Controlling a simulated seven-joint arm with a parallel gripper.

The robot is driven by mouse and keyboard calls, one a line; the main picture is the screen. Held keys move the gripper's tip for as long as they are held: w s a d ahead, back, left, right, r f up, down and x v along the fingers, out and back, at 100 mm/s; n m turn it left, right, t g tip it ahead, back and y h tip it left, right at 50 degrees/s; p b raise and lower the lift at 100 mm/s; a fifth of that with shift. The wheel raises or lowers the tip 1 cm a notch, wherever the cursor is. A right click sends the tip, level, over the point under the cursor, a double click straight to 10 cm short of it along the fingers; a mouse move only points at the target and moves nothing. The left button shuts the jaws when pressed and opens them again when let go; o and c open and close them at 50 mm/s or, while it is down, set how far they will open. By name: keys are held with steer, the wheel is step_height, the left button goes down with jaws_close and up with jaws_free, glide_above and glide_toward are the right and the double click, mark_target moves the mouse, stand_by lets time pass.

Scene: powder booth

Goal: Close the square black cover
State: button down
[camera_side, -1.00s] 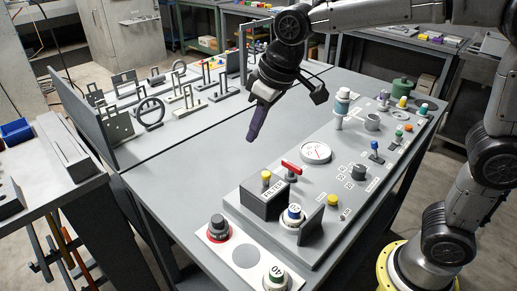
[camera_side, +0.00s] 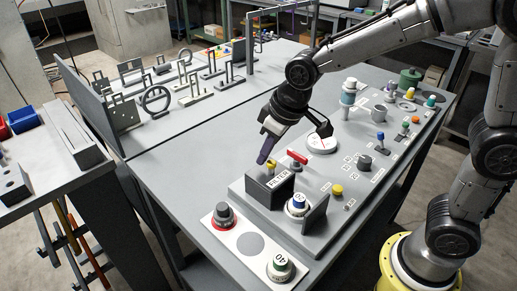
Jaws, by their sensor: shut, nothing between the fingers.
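A square black cover (camera_side: 315,214) stands upright, hinged open, on the grey panel, just right of a blue-topped white button (camera_side: 298,204). The button is uncovered. My gripper (camera_side: 263,160) is shut and empty, with its purple fingers pointing down. It is above and behind the dark box labelled FILTER (camera_side: 266,193), near a yellow knob (camera_side: 271,167). In the picture it is up and left of the cover, apart from it. I cannot tell whether the fingertips touch the box or knob.
A red-handled switch (camera_side: 298,157) and a round gauge (camera_side: 322,143) lie near my gripper. A yellow button (camera_side: 337,190) is right of the cover. A white plate (camera_side: 251,243) with two large buttons lies in front.

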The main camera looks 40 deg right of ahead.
steer(key=s, duration=0.8)
steer(key=shift+s, duration=0.7)
steer(key=shift+f, duration=0.1)
